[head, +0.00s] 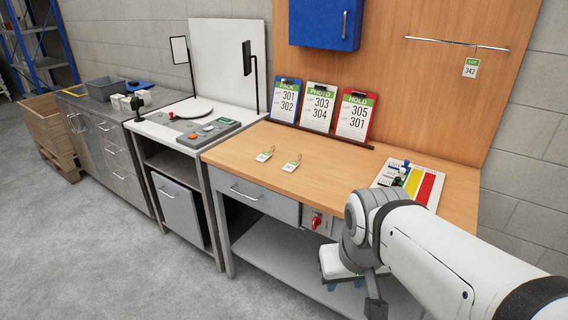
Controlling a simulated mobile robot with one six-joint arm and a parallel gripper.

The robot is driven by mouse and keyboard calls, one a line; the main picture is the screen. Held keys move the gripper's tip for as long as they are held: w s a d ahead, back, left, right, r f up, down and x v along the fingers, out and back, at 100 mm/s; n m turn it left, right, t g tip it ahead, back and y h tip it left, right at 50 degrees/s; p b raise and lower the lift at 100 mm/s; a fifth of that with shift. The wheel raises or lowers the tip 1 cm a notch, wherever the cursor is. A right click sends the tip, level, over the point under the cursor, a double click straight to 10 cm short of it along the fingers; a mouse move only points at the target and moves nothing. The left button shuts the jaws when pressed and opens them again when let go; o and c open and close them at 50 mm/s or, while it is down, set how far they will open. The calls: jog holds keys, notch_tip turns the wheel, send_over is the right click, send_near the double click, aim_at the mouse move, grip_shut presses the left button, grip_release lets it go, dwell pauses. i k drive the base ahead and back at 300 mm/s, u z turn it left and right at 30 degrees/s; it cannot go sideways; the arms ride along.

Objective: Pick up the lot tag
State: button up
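Two small lot tags with string loops lie flat on the wooden workbench: a left lot tag (264,156) and a right lot tag (291,165). Their print is too small to read surely. A third lot tag (470,68), marked 342, hangs from the metal rail (456,44) on the back panel. My gripper (345,285) points down in front of the bench, below the top's front edge, partly covered by my arm. Its two blue fingertips look apart, with nothing seen between them. It is well away from all the tags.
Three clipboards, PACK (286,100), PHOTO (319,107) and HOLD (354,115), stand at the back of the workbench (235,157). A colour-striped board (425,184) with pegs or markers lies on the right. A blue cabinet (325,22) hangs above. The bench middle is clear.

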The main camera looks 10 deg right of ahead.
aim_at(290, 166)
jog(key=z, duration=0.1)
jog(key=k, duration=0.35)
jog(key=u, duration=1.5)
jog(key=i, duration=2.3)
jog(key=z, duration=2.7)
jog(key=i, duration=0.85)
jog(key=u, duration=0.05)
